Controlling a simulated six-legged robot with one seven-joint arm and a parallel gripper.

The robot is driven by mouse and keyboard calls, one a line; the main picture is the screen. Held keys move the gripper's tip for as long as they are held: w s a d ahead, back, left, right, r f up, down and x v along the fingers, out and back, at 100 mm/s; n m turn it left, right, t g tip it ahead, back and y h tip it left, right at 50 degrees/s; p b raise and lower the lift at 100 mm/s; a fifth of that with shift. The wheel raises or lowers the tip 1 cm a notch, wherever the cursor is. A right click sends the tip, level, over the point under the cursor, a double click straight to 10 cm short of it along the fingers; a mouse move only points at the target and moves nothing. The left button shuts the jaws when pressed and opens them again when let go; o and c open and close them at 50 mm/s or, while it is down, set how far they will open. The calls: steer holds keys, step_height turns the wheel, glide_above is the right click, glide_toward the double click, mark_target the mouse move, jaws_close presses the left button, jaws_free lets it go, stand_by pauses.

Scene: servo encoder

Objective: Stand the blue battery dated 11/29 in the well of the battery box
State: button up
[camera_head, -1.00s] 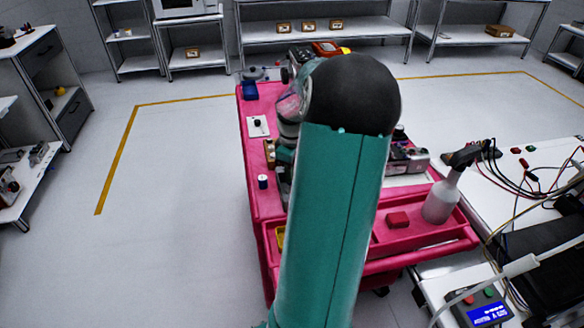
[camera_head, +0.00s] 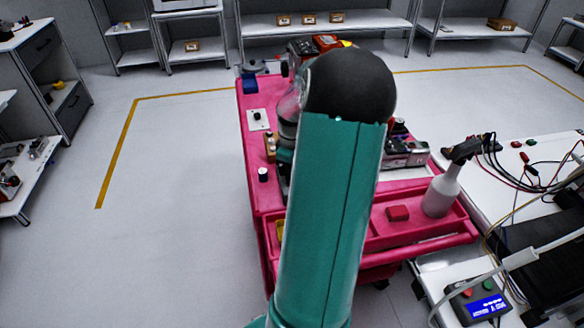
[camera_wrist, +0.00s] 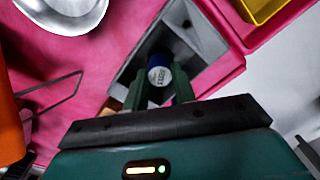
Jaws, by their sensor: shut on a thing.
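In the wrist view my gripper (camera_wrist: 160,82) is shut on a blue battery (camera_wrist: 159,61) with a pale, printed end facing the camera. The print is too small to read surely. The battery is over the grey battery box (camera_wrist: 203,42), seen from above with sloping inner walls. I cannot tell whether the battery's lower end is inside the well or above it, as the battery itself and the fingers hide it. In the head view my own arm hides the gripper, the held battery and the box.
A pink cart (camera_head: 256,122) bears the work. A small white-topped cylinder (camera_head: 263,175) stands near its left edge. A red block (camera_head: 397,213) and a spray bottle (camera_head: 441,190) sit in its front tray. The wrist view shows a yellow bin (camera_wrist: 262,8) and a silver dish (camera_wrist: 62,14).

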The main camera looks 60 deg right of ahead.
steer(key=shift+f, duration=0.55)
steer(key=o, duration=0.9)
steer(key=shift+c, duration=0.4)
steer(key=shift+r, duration=0.1)
steer(key=shift+r, duration=3.7)
